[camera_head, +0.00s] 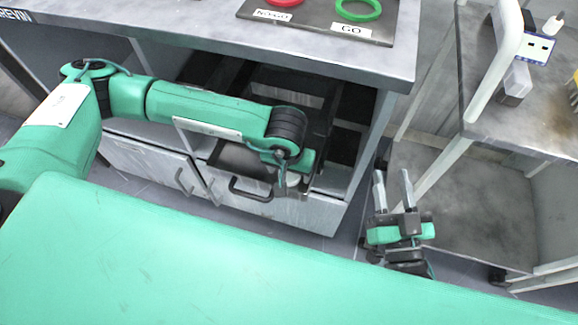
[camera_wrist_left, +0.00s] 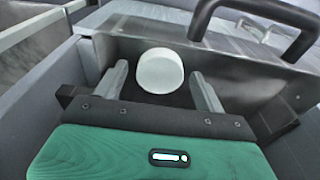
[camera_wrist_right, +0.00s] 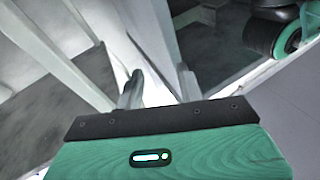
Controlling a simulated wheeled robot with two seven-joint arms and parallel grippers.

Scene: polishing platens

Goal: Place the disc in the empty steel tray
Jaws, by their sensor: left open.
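A white round disc (camera_wrist_left: 160,71) shows in the left wrist view, inside an open grey drawer (camera_wrist_left: 120,48). My left gripper (camera_wrist_left: 160,88) is open, with one finger on each side of the disc; I cannot tell whether they touch it. In the head view my left gripper (camera_head: 281,183) is at the front of the open drawer (camera_head: 290,208), and the disc is hidden there. My right gripper (camera_head: 393,188) is open and empty, right of the drawer; its spread fingers also show in the right wrist view (camera_wrist_right: 160,88). I cannot make out an empty steel tray.
The counter (camera_head: 200,28) above the drawer carries a dark board (camera_head: 320,14) with a red ring (camera_head: 285,2), a green ring (camera_head: 357,8) and NO-GO and GO labels. A shelved cart (camera_head: 470,190) stands at the right. Closed cabinet doors (camera_head: 148,172) lie left of the drawer.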

